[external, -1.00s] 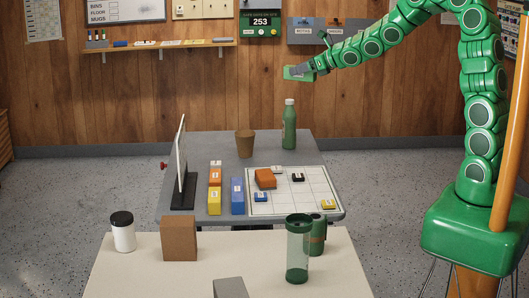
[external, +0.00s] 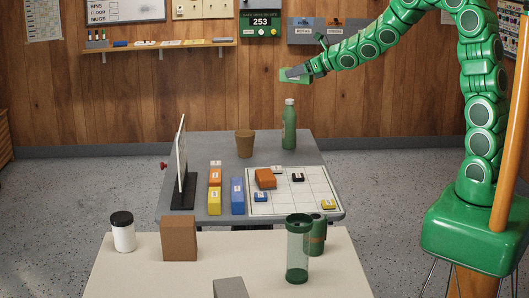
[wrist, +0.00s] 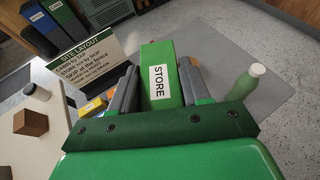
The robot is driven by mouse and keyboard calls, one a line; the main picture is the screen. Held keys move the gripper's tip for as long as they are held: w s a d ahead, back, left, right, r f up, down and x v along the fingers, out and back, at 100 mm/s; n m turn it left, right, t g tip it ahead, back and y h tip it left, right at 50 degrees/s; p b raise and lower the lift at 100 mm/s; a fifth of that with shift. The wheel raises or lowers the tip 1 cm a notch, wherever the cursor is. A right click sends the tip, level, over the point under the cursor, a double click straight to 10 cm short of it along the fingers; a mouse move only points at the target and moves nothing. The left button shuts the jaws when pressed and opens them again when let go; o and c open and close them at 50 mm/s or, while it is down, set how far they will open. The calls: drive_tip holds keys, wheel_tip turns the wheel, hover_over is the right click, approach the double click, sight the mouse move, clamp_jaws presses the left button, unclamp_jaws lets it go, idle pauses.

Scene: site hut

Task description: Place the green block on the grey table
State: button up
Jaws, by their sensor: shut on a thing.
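My gripper (external: 297,73) is shut on the green block (external: 292,76), high above the back of the grey table (external: 272,145). In the wrist view the green block (wrist: 160,68) lies between the two fingers, and its white label reads STORE. The grey table holds a gridded white board (external: 315,188) at its front right. Orange, blue, yellow, black and white blocks stand on or beside that board. The block is well clear of the table surface.
A green bottle (external: 289,125) and a brown cup (external: 245,143) stand at the table's back. An upright sign (external: 182,165) stands at its left. A cream table (external: 140,275) in front holds a jar, a brown box and a green clear container (external: 298,245).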

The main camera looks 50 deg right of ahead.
drive_tip(key=shift+s+a+f+n+g+y, duration=0.55)
drive_tip(key=shift+s+a+f+n+y, duration=0.7)
drive_tip(key=shift+f, duration=4.3)
drive_tip(key=shift+s+a+f+n+g+y, duration=0.55)
drive_tip(key=shift+s+a+f, duration=1.2)
drive_tip(key=shift+f, duration=3.8)
drive_tip(key=shift+s+a+f+n+g+y, duration=0.5)
drive_tip(key=shift+s+a+f+n+y, duration=0.75)
drive_tip(key=shift+f, duration=4.3)
drive_tip(key=shift+s+a+m+h, duration=0.2)
drive_tip(key=shift+s+m+h, duration=0.05)
drive_tip(key=shift+s+m, duration=0.1)
drive_tip(key=o, duration=1.2)
drive_tip(key=shift+f, duration=0.1)
